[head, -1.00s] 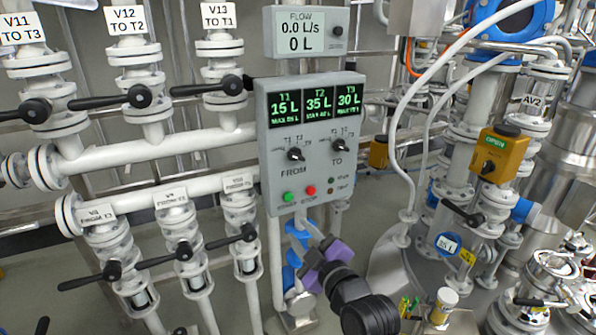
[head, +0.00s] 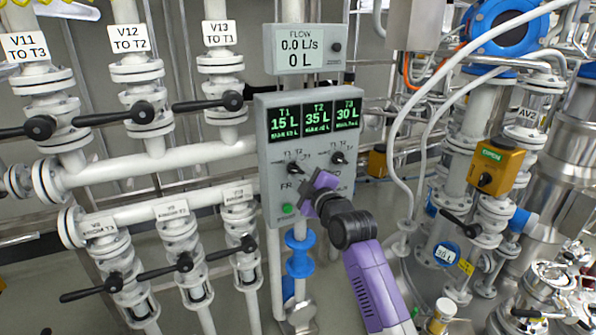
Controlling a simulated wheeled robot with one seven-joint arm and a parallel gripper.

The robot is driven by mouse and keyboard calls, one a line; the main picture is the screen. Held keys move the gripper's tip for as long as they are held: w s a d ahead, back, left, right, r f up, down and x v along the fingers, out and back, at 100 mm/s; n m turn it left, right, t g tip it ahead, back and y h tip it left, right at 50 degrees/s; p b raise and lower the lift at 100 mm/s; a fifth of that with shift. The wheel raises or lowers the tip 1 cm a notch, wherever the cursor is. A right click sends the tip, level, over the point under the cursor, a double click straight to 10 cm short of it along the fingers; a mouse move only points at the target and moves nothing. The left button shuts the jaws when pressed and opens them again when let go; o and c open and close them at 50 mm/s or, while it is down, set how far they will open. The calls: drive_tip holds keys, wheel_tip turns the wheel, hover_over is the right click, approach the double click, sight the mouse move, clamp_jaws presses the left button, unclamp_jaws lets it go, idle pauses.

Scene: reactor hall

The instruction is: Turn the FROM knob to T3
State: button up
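The FROM knob (head: 292,169) is a small black knob on the left of the grey control panel (head: 267,190), below the tank displays. Small T1, T2 and T3 marks sit around it, but its exact setting is too small to read. The TO knob (head: 338,158) is to its right. My gripper (head: 308,192) is in front of the panel, just below and right of the FROM knob, and seems apart from it. It hides part of the FROM label and the red stop button. Its fingers are too small and foreshortened to tell open from shut.
The panel displays (head: 317,120) read T1 15 L, T2 35 L, T3 30 L. A flow display (head: 297,50) above reads 0.0 L/s. The green button (head: 287,209) is close to my gripper. Valves with black handles (head: 142,113) stand left; a white hose (head: 395,130) hangs right.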

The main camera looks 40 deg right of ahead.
drive_tip(key=shift+w+d, duration=0.15)
drive_tip(key=shift+w, duration=0.25)
drive_tip(key=shift+c, duration=0.2)
clamp_jaws()
